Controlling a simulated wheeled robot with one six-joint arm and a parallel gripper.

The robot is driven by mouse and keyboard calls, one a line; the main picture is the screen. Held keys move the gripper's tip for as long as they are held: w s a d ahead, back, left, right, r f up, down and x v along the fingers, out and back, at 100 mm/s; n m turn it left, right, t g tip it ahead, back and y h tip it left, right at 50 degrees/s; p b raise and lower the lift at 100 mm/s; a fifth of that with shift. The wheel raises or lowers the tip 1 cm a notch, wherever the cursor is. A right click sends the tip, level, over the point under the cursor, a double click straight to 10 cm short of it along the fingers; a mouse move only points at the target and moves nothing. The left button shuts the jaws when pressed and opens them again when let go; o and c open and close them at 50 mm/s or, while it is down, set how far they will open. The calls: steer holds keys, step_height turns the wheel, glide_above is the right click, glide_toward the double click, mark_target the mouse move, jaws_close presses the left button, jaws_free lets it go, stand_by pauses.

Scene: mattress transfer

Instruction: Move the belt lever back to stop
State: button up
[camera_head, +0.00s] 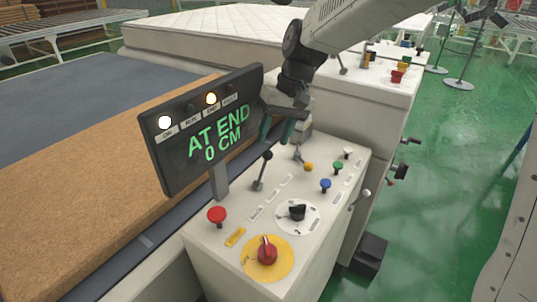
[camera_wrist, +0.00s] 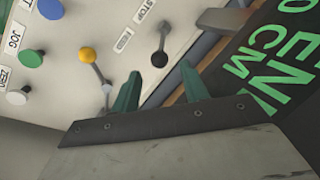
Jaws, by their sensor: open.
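A black-knobbed lever (camera_head: 267,155) stands on the white control panel (camera_head: 228,240), beside the display. In the wrist view this lever (camera_wrist: 162,38) has a label reading STOP next to it, and its knob is just beyond the gap between my fingertips. A yellow-knobbed lever (camera_head: 308,167) stands to its right; it also shows in the wrist view (camera_wrist: 87,55). I cannot tell for certain which one is the belt lever. My gripper (camera_head: 277,132) is open and empty above the panel's far part, with its two green fingers (camera_wrist: 160,80) apart and touching neither knob.
The display (camera_head: 210,130) reads AT END 0 CM, with two lights lit. Red (camera_head: 217,214), blue (camera_head: 326,184) and green (camera_head: 338,168) buttons, a black dial (camera_head: 297,212) and a red knob (camera_head: 267,250) crowd the panel. A brown slab (camera_head: 80,190) lies left.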

mark_target(268, 154)
steer(key=x, duration=0.6)
steer(key=shift+s+f, duration=0.1)
jaws_close()
